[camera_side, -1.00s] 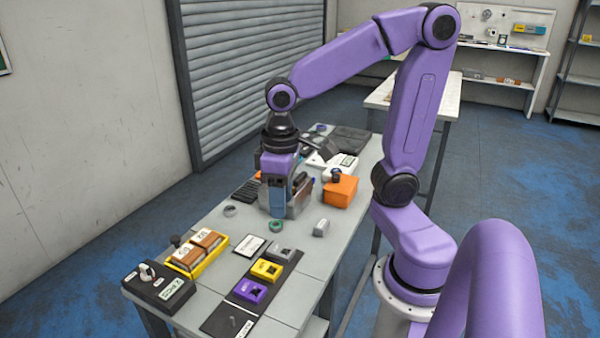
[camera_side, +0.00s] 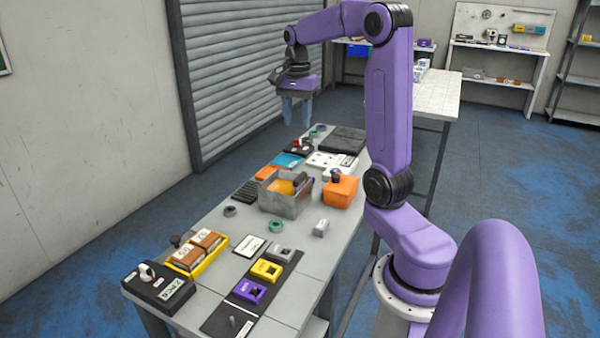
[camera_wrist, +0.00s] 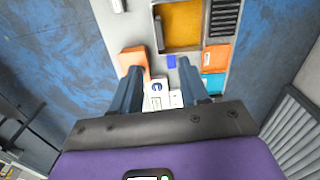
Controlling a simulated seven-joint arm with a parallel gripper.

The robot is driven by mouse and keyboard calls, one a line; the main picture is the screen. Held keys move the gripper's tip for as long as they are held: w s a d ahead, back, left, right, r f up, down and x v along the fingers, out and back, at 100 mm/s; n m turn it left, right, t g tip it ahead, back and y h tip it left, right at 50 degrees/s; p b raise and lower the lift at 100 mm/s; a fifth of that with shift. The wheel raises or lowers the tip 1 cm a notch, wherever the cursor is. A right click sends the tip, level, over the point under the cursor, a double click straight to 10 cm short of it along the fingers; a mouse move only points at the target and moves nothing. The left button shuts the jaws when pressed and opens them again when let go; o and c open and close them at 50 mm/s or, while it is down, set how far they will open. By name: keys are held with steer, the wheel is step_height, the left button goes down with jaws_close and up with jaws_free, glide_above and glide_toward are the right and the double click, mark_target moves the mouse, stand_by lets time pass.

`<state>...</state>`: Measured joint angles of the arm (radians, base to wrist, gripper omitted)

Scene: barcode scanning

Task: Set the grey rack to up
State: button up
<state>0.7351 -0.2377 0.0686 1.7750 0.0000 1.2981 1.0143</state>
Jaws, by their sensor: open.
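A small grey block (camera_side: 280,252) with a dark slot lies at the far end of a row with a yellow block (camera_side: 267,269) and a purple block (camera_side: 249,290) on a dark strip. It seems to be the grey rack, but its setting is too small to read. The grey block does not show there.
An open metal bin (camera_side: 272,203) with an orange inside stands mid-table; it also shows in the wrist view (camera_wrist: 182,25). An orange box (camera_side: 341,192) is to its right. A yellow tray (camera_side: 183,265) and a black device (camera_side: 152,292) occupy the near left. A grey piece (camera_side: 321,228) lies near the right edge.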

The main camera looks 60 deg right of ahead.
mark_target(300, 176)
steer(key=shift+m, duration=0.3)
steer(key=f, duration=1.1)
steer(key=d+f, duration=0.1)
steer(key=f, duration=0.5)
steer(key=shift+s+f, duration=0.15)
